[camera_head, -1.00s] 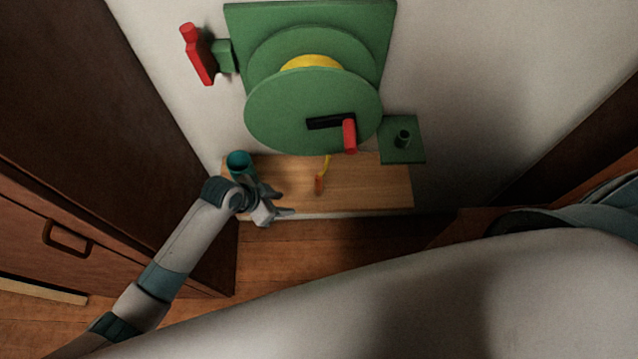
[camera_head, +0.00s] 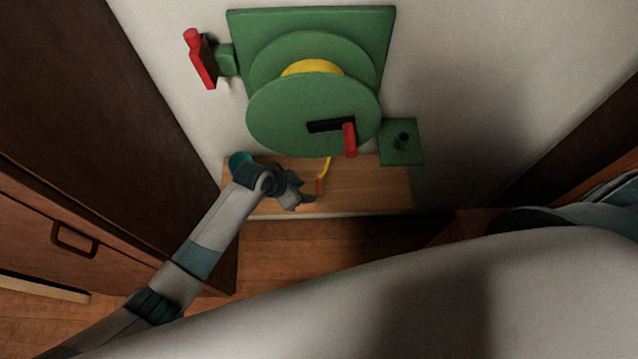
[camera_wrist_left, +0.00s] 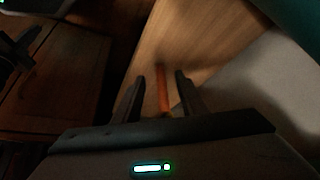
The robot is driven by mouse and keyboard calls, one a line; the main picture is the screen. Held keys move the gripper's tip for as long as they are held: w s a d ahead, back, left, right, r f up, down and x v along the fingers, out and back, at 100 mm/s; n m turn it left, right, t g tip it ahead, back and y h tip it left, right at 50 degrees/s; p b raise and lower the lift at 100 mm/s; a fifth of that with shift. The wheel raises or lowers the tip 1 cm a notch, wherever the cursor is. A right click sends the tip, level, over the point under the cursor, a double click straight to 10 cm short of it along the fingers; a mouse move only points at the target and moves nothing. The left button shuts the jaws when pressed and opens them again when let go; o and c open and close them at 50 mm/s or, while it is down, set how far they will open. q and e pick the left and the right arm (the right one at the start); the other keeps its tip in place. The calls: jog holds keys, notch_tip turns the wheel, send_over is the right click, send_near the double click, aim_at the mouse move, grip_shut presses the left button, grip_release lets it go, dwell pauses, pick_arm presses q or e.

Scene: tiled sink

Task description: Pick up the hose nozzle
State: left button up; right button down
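The hose nozzle (camera_head: 320,187) is a small orange piece at the lower end of the short yellow hose (camera_head: 326,167) that hangs from the reel. It hangs just above or at the wooden shelf; I cannot tell which. My left gripper (camera_head: 308,193) is just left of the nozzle in the head view. In the left wrist view, the left gripper (camera_wrist_left: 160,82) is open, and the orange nozzle (camera_wrist_left: 162,92) shows between its two fingers, with a gap on each side. My right gripper is not in view.
The green reel (camera_head: 312,115) with a red crank handle is on the wall above the shelf (camera_head: 385,190). A green bracket (camera_head: 401,142) is at right. A dark cabinet (camera_head: 90,100) flanks the left side.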

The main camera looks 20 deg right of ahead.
aim_at(319, 182)
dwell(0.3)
pick_arm(q)
jog(key=d, duration=0.1)
jog(key=w+d, duration=0.1)
jog(key=d, duration=0.1)
jog(key=d+p, duration=0.1)
jog(key=shift+w+d+r, duration=0.1)
jog(key=shift+w+d, duration=0.15)
jog(key=shift+d, duration=0.15)
jog(key=shift+w+d+f+p, duration=0.1)
jog(key=shift+f+p, duration=0.1)
jog(key=shift+f, duration=0.15)
jog(key=shift+d+f+p, duration=0.1)
jog(key=shift+f+p, duration=0.05)
jog(key=shift+f, duration=0.15)
grip_shut()
